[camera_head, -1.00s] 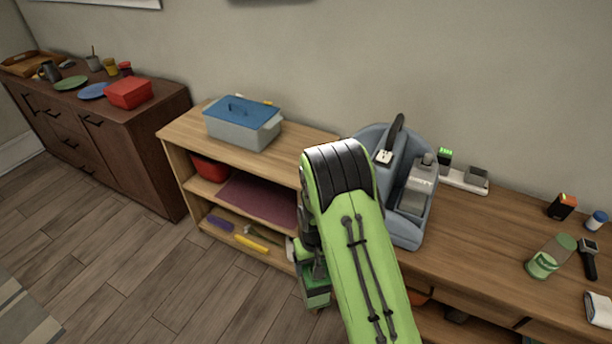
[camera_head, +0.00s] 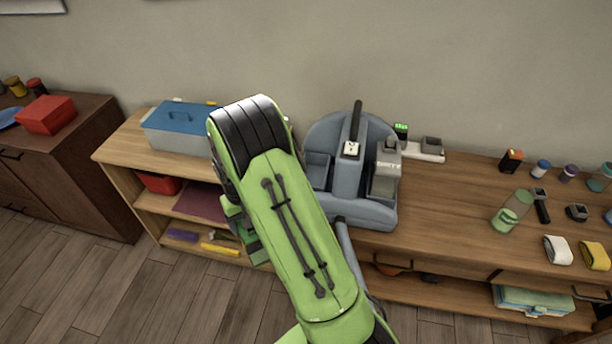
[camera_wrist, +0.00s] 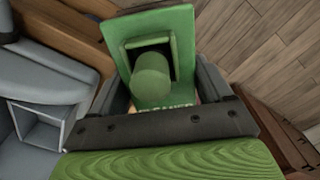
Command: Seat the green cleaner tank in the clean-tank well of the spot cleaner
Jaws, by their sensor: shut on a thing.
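The green cleaner tank (camera_wrist: 165,28) fills the upper middle of the wrist view, with a rounded knob in its framed opening. My gripper (camera_wrist: 160,88) is shut on it, a dark finger at each side. In the head view part of the tank (camera_head: 252,243) shows beside my green arm, in front of the wooden shelf; the arm hides most of my gripper. The grey-blue spot cleaner (camera_head: 366,213) stands on the wooden top, right of the tank. Its left compartment (camera_head: 318,168) looks empty; a grey tank (camera_head: 385,178) sits on its right. In the wrist view its grey body (camera_wrist: 40,75) is at the left.
A blue-lidded box (camera_head: 181,128) stands on the low shelf unit (camera_head: 122,152). Right of the cleaner are a power strip (camera_head: 428,155), a green-based jar (camera_head: 508,215) and several small items. A red box (camera_head: 47,114) is on the dark cabinet at left. Floor in front is clear.

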